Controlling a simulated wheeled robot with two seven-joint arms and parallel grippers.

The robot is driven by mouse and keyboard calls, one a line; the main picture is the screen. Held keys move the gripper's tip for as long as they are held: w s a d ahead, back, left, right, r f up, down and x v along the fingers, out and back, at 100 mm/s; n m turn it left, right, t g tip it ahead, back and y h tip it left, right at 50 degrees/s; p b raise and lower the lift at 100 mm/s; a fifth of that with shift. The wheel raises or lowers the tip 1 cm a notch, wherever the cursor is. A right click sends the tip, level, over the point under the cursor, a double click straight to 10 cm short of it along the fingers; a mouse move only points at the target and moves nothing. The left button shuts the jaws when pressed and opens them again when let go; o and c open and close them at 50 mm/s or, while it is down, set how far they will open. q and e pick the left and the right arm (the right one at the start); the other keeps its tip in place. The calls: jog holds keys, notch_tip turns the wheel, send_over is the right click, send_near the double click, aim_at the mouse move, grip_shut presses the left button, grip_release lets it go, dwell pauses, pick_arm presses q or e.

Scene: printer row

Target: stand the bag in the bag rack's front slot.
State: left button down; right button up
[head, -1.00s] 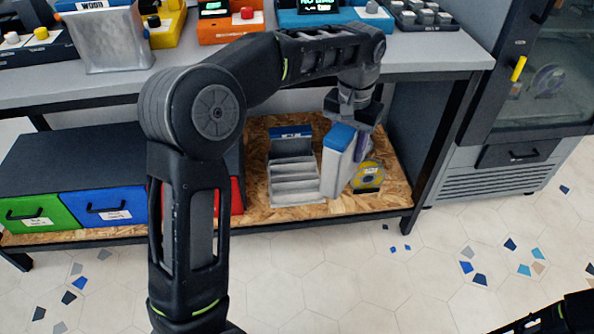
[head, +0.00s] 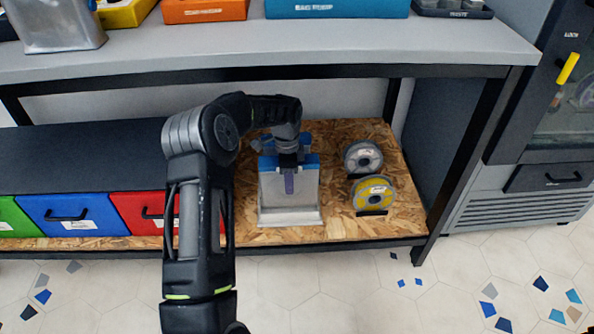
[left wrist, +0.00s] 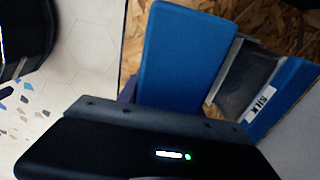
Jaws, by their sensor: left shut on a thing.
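The bag (head: 300,188), light grey with a blue top, is upright on the lower shelf side in the head view. My left gripper (head: 289,182) is shut on it from above. The bag's blue top (left wrist: 182,55) also fills the middle of the left wrist view. The grey bag rack (head: 290,219) shows mostly as its base and front lip; the bag and my arm hide the rest. In the left wrist view a grey rack wall (left wrist: 226,68) lies beside the bag. I cannot tell whether the bag's bottom rests in the front slot. My right gripper is out of view.
A grey spool (head: 362,157) and a yellow spool (head: 373,194) stand right of the rack. Red (head: 135,214), blue (head: 72,213) and green drawers are at the left. The tabletop (head: 250,55) overhangs the shelf. A silver bag (head: 55,25) stands on it.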

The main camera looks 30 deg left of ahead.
pick_arm(q)
jog(key=shift+w+a, duration=0.1)
jog(key=shift+a, duration=0.05)
jog(key=shift+f, duration=0.1)
